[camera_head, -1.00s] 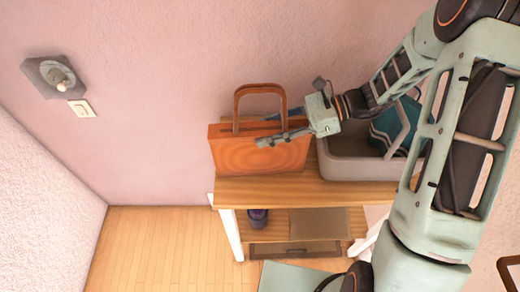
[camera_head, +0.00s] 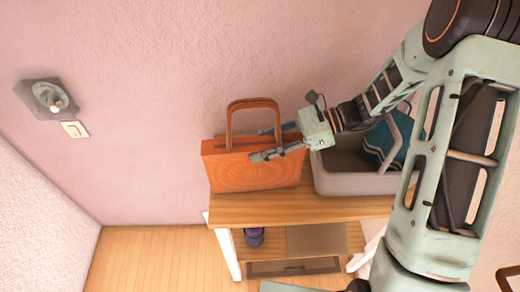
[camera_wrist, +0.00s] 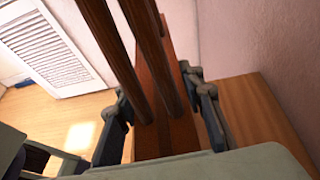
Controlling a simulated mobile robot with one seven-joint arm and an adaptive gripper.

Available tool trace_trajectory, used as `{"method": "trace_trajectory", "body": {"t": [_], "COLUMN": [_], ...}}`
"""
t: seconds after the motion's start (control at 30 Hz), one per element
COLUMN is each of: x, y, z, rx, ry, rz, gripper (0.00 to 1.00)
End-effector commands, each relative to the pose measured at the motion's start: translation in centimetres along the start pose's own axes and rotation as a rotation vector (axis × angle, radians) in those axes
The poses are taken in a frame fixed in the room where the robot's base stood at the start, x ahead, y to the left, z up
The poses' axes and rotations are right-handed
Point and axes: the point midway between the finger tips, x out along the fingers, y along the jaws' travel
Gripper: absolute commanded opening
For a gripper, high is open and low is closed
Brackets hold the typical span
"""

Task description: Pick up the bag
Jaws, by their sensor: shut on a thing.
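The bag (camera_head: 252,173) is an orange-brown tote with upright brown handles. In the head view it is upright at the left end of the wooden table (camera_head: 330,206), with its bottom close to the tabletop; I cannot tell if it touches. My gripper (camera_head: 270,143) reaches in from the right and is shut on the bag's right upper part, one finger in front and one behind. In the wrist view the bag (camera_wrist: 160,90) runs between my gripper's two fingers (camera_wrist: 165,118), with its handles rising between them.
A grey bin (camera_head: 345,180) with a blue-green item (camera_head: 385,145) stands on the table right of the bag. A purple object (camera_head: 254,236) is on the shelf below. A pink wall is close behind, with a light switch (camera_head: 74,129). Bare floor lies at the left.

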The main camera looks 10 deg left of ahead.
Motion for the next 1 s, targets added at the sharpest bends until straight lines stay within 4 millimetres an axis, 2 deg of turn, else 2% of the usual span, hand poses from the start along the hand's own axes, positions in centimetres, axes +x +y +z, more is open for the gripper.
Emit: {"method": "trace_trajectory", "body": {"t": [0.13, 0.53, 0.8, 1.0], "x": [-0.8, -2.9, -3.4, -3.6], "y": [0.0, 5.3, 10.2, 12.5], "z": [2.2, 8.0, 9.8, 10.9], "rx": [-0.006, -0.004, -0.001, -0.001], "ry": [-0.003, -0.001, -0.001, -0.002], "rz": [-0.001, -0.001, -0.002, -0.001], "gripper": [0.0, 0.0, 0.0, 0.0]}}
